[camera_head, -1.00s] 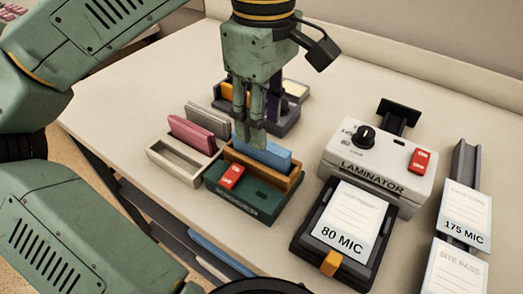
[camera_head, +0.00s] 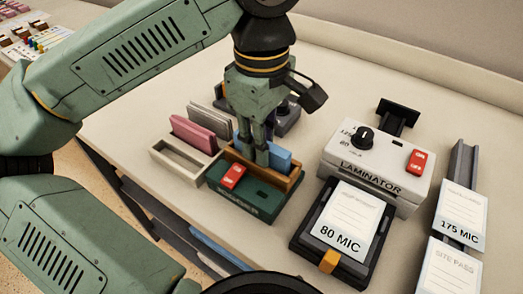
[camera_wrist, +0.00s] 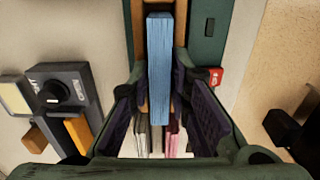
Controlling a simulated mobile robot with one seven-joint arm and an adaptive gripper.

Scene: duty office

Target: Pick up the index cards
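A blue stack of cards (camera_head: 279,159), which I take to be the index cards, stands on edge in a green device (camera_head: 245,196) with a wooden back. My gripper (camera_head: 262,158) points down over the stack, its fingers partly hiding it. In the wrist view the blue stack (camera_wrist: 159,60) runs between the two dark finger pads of my gripper (camera_wrist: 160,105). The fingers are open, with a gap on each side of the stack. Exact fingertip depth is hard to tell.
A laminator (camera_head: 378,167) stands right, with a black feeder holding an 80 MIC pouch (camera_head: 347,217). A dark device (camera_head: 287,122) stands behind my gripper.

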